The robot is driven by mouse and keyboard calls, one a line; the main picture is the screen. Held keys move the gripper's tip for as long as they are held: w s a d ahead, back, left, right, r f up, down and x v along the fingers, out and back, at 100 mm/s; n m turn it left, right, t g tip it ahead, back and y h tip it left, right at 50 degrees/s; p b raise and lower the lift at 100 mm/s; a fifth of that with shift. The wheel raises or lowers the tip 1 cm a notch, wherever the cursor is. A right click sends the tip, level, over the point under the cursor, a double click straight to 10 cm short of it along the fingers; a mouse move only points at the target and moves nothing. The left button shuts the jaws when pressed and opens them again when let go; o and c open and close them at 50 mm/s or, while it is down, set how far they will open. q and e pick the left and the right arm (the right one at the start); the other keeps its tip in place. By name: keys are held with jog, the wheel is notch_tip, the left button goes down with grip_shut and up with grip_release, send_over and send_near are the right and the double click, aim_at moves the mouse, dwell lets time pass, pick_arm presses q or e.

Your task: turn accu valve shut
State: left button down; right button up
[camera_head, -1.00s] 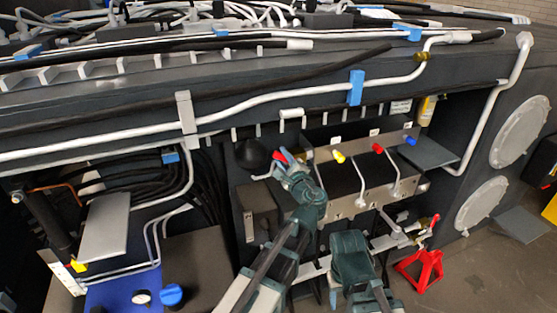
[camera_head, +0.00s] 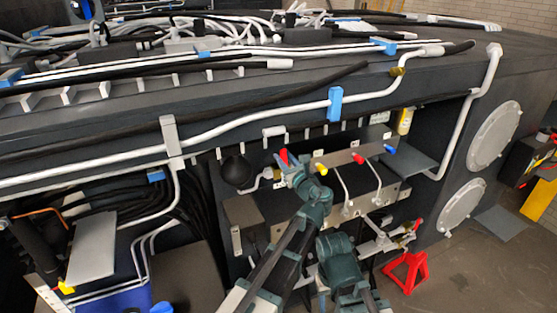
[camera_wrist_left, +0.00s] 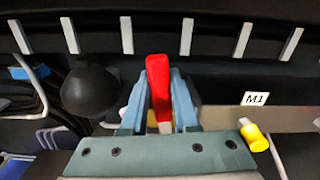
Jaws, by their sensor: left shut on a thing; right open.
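The accu valve's red lever (camera_wrist_left: 158,80) stands nearly upright between the two blue fingers of my left gripper (camera_wrist_left: 160,105), which is shut on it. In the head view the lever's red tip (camera_head: 283,155) shows at my left gripper (camera_head: 292,168). The black ball-shaped accumulator (camera_head: 236,170) is just left of it, and also shows in the left wrist view (camera_wrist_left: 90,90). The valve body is mostly hidden behind the gripper. My right gripper (camera_head: 338,250) is lower and to the right, open; its fingers are hard to make out.
A metal block with yellow (camera_head: 321,169), red (camera_head: 358,158) and blue (camera_head: 390,150) handles is right of my left gripper. A pipe with a brass fitting (camera_head: 404,240) and a red stand (camera_head: 406,272) are at lower right. Hoses crowd the left.

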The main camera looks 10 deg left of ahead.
pick_arm(q)
jog(key=shift+w+d+f+m, duration=0.1)
jog(key=shift+w+d+m, duration=0.15)
jog(key=shift+d+m, duration=0.4)
jog(key=shift+a, duration=0.1)
jog(key=c, duration=0.7)
grip_release()
jog(key=shift+o, duration=0.2)
